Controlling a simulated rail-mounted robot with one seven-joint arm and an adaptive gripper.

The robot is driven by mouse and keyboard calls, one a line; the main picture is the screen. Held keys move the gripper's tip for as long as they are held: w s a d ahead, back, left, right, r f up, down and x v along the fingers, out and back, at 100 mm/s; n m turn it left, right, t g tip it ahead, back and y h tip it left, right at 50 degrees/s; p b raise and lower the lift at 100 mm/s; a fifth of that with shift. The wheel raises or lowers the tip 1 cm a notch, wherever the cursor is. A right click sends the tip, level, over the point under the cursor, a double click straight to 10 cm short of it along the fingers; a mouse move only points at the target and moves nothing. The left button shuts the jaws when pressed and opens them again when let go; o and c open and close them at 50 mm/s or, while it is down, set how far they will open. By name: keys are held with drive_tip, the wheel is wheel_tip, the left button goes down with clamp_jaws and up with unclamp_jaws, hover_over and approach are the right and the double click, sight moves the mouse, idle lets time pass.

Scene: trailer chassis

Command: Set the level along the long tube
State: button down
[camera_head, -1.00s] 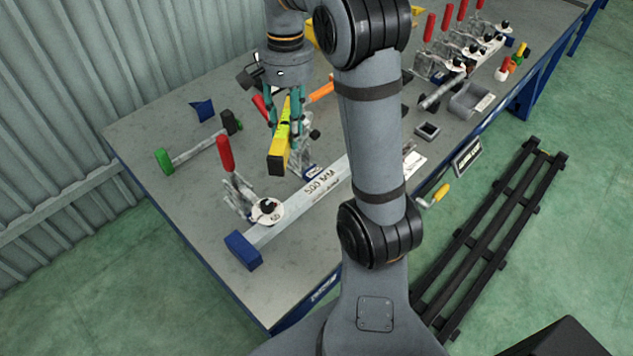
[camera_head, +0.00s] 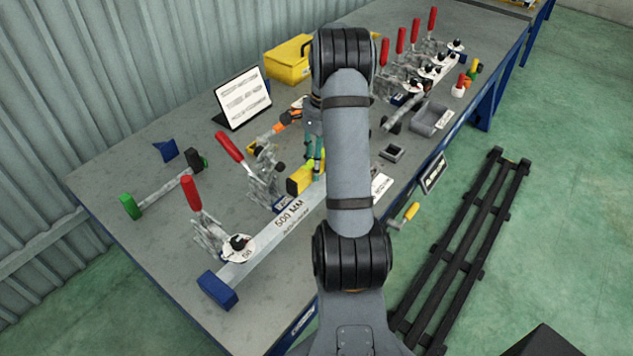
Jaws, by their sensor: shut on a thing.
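The long tube (camera_head: 245,263) is a pale square bar marked "500 MM". It lies along the front of the bench, with a blue cap (camera_head: 218,289) at its near left end. My arm hides its far part. My gripper (camera_head: 314,158) is shut on the yellow level (camera_head: 304,178). The level's dark end faces the lower left. The level is over or very close to the tube, roughly in line with it. I cannot tell whether it touches. My arm hides the rest of the level.
Red-handled toggle clamps (camera_head: 192,198) and (camera_head: 230,147) stand beside the tube. A shorter bar with a green end (camera_head: 131,206), a tablet (camera_head: 243,97) and a yellow case (camera_head: 289,60) lie further back. A grey tray (camera_head: 430,118) is at the right.

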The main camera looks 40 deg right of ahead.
drive_tip(key=shift+f, duration=2.95)
drive_tip(key=shift+f, duration=0.1)
drive_tip(key=shift+f, duration=0.15)
drive_tip(key=c, duration=1.3)
unclamp_jaws()
drive_tip(key=shift+c, duration=0.2)
drive_tip(key=shift+o, duration=0.7)
drive_tip(key=r, duration=0.4)
drive_tip(key=d+r, duration=0.1)
drive_tip(key=r, duration=0.7)
drive_tip(key=shift+w+d+r, duration=0.15)
drive_tip(key=shift+d+r, duration=0.05)
drive_tip(key=shift+r, duration=0.05)
